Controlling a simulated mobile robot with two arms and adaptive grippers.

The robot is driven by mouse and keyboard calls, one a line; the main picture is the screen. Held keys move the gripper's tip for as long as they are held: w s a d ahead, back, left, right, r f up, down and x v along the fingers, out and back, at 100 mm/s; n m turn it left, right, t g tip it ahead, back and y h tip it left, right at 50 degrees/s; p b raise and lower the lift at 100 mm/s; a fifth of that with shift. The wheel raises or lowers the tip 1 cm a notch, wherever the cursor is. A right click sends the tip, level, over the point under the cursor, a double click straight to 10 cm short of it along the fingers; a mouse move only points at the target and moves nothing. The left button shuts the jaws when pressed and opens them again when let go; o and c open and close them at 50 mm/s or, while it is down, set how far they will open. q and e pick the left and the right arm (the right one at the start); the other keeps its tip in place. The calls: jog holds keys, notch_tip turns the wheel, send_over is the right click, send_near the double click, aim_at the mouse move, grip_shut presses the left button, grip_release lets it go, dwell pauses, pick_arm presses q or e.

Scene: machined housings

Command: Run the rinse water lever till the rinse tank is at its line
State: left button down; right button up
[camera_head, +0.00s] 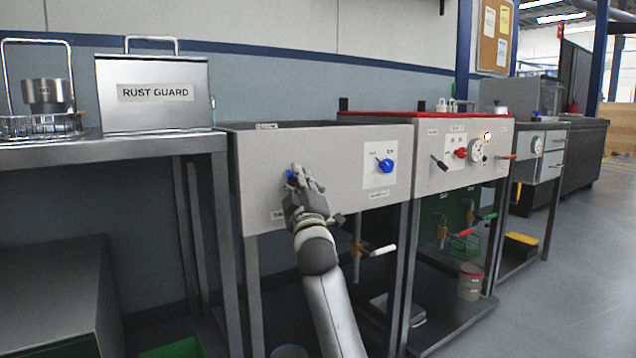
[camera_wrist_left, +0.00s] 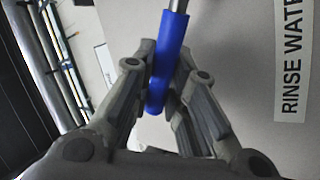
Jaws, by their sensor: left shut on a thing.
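My left gripper (camera_head: 297,178) reaches up to the front panel of the grey rinse tank (camera_head: 337,147). It is shut on the blue rinse water lever (camera_wrist_left: 169,52), which sits between both fingers in the left wrist view. A little of the lever's blue also shows at the fingers in the head view (camera_head: 290,176). A label reading "RINSE WATE" (camera_wrist_left: 290,60) is beside the lever. The inside of the tank and its water level cannot be made out from this low angle. My right gripper is not in view.
A blue knob (camera_head: 386,166) is on a white plate right of my gripper. A red-rimmed tank (camera_head: 440,116) stands to the right. A RUST GUARD box (camera_head: 155,108) is on the left bench.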

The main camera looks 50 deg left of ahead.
pick_arm(q)
jog(key=shift+s+f+n+g+y+b, duration=0.15)
jog(key=shift+f+n+g+y, duration=0.45)
jog(key=shift+n+g, duration=0.85)
jog(key=shift+s+f+n+g+y+b, duration=0.2)
jog(key=shift+f+n+g+y, duration=0.5)
jog(key=shift+n, duration=1.3)
jog(key=shift+s+f+n+g+y+b, duration=0.15)
jog(key=shift+f+n+g+y, duration=0.35)
jog(key=shift+n+g, duration=1)
jog(key=shift+n+t, duration=0.25)
jog(key=shift+n, duration=0.1)
jog(key=c, duration=1.7)
grip_release()
jog(key=shift+a+f, duration=0.1)
jog(key=v, duration=0.7)
jog(key=shift+d+f, duration=0.1)
jog(key=shift+d, duration=0.15)
